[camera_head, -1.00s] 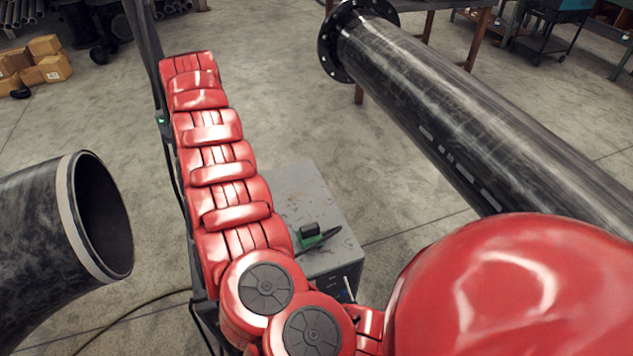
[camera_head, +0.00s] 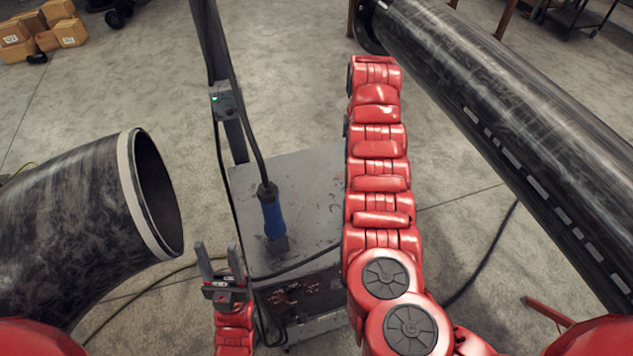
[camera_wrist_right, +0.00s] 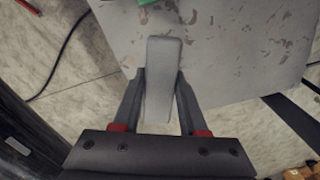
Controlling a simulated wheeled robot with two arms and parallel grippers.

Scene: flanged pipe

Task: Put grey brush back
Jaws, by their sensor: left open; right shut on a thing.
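In the right wrist view, the grey brush (camera_wrist_right: 163,70) is a plain grey block shape between the fingers of my right gripper (camera_wrist_right: 162,88). The gripper is shut on it, above the worn grey top of a cabinet (camera_wrist_right: 235,45). I cannot tell whether the brush touches that top. In the head view, my right arm covers the right side of the cabinet (camera_head: 310,170), and the right gripper and brush are hidden. My left gripper (camera_head: 218,262) is open and empty, its fingers pointing up at the cabinet's near left side.
A blue-handled tool (camera_head: 272,215) with a cable stands on the cabinet. A grey post (camera_head: 228,120) rises at its back left. A bent black pipe (camera_head: 75,220) is at left, a long flanged black pipe (camera_head: 520,130) at right. A green thing (camera_wrist_right: 148,3) shows at the wrist view's top edge.

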